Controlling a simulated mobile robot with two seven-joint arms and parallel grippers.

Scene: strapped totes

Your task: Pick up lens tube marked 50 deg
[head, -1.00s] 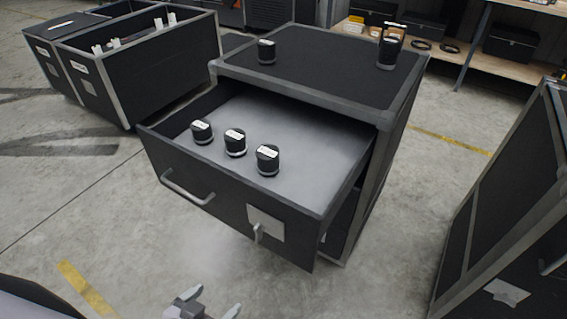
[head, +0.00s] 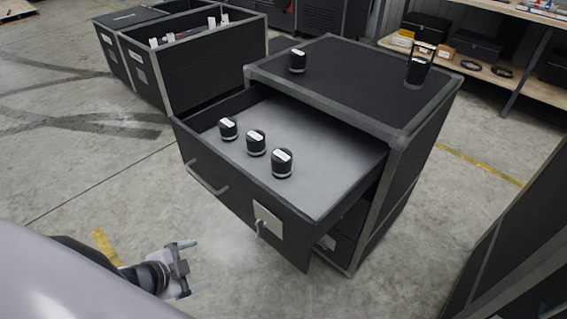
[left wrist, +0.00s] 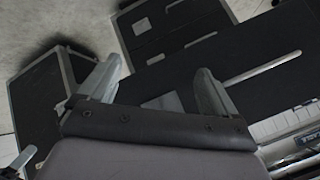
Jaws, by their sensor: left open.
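Three black lens tubes with white labels stand upright in the open top drawer: a left one (head: 228,128), a middle one (head: 256,142) and a right one (head: 282,163). Another short tube (head: 297,60) stands on the cabinet top, and a taller one (head: 417,68) stands at its right. The label markings are too small to read, so I cannot tell which is 50 deg. My left gripper (head: 190,268) is open and empty, in front of the drawer and apart from it. Its two fingers also show in the left wrist view (left wrist: 158,88). My right gripper is not in view.
The drawer (head: 225,193) juts out of the black cabinet (head: 350,75). Strapped totes (head: 195,65) stand at the back left. A shelf (head: 475,68) with boxes and rings is at the back right. A dark case (head: 520,210) stands at the right. Floor is clear left of the drawer.

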